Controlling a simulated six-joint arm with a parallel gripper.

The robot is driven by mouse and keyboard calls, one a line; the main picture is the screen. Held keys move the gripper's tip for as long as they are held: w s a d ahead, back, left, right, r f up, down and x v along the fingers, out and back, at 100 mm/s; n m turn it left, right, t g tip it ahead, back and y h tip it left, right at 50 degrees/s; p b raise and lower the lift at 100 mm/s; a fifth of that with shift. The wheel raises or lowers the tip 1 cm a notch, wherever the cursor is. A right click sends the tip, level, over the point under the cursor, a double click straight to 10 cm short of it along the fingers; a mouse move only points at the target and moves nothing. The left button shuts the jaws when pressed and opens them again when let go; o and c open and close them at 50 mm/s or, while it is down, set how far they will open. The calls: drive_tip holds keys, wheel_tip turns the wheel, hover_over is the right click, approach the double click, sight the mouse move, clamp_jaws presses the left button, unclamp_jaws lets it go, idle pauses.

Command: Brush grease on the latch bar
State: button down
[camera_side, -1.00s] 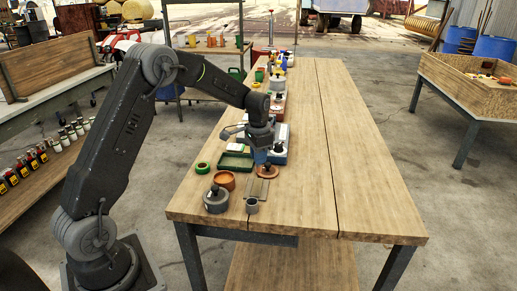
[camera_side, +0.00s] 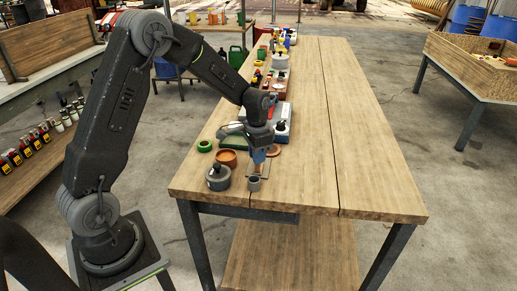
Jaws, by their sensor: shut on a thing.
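My gripper (camera_side: 260,153) points down over the near left part of the wooden table. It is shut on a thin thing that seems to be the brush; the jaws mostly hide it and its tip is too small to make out. Just below is a flat grey metal piece (camera_side: 265,171), perhaps the latch bar, partly covered by the gripper. I cannot tell whether the brush touches it. A small grey cup (camera_side: 254,184) stands at its near end. An orange-brown round bowl (camera_side: 227,158) is left of the gripper; I cannot see whether it holds grease.
A dark grey lidded pot (camera_side: 218,179) stands near the table's front left corner. Bottles and tins line the far left edge. The right half of the table (camera_side: 370,150) is clear.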

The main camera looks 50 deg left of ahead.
drive_tip(key=shift+s+d, duration=0.35)
drive_tip(key=shift+s, duration=0.05)
drive_tip(key=shift+w+a, duration=2.7)
wheel_tip(320, 180, up, 8)
